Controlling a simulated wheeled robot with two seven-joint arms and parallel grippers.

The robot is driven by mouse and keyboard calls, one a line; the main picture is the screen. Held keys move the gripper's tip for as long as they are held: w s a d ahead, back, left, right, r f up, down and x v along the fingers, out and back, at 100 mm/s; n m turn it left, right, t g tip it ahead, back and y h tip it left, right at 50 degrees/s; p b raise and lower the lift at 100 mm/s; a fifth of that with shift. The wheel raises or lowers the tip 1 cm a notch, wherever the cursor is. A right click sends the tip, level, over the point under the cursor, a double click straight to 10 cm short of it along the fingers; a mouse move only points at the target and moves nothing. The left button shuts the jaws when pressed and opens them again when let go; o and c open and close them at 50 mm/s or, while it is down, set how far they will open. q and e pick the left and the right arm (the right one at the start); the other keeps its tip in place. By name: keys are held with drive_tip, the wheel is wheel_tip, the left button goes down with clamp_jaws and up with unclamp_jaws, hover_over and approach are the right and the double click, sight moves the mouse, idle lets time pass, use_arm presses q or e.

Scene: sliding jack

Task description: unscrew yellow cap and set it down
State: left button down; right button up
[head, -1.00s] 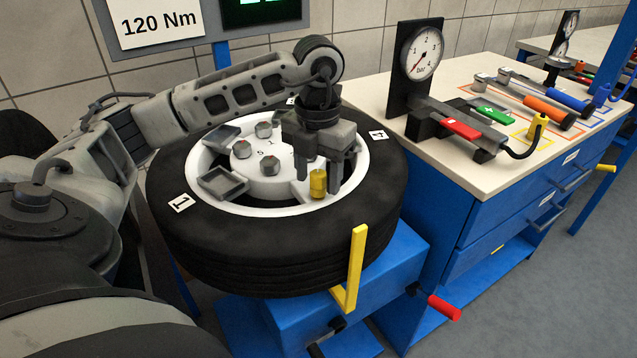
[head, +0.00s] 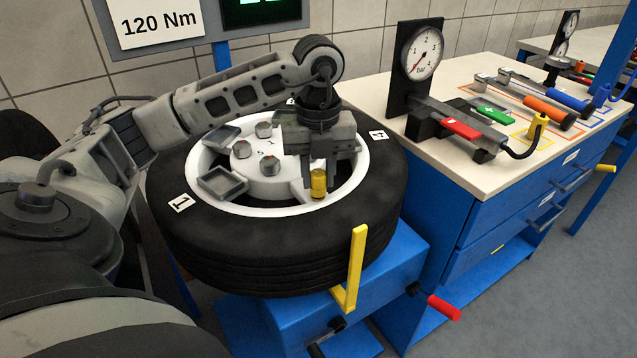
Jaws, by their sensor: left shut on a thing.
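The yellow cap (head: 318,184) stands upright at the front right part of the white wheel rim, inside the black tire (head: 300,240). My left gripper (head: 318,176) comes down from above with its fingers around the cap and is shut on it. The fingers partly hide the cap's upper sides. Whether the cap still sits on its valve cannot be seen. My right gripper is not in view.
The rim (head: 250,209) holds several bolts and small grey trays (head: 222,182). A yellow bracket (head: 356,270) rises at the tire's front right. A bench (head: 480,175) at right carries a pressure gauge (head: 422,53) and tools.

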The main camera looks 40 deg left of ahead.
sight(318, 173)
use_arm(q)
drive_tip(key=shift+n, duration=0.3)
drive_tip(key=shift+r+p, duration=1.05)
drive_tip(key=shift+r, duration=0.1)
idle(1.0)
drive_tip(key=shift+r+p, duration=0.65)
drive_tip(key=shift+r, duration=0.15)
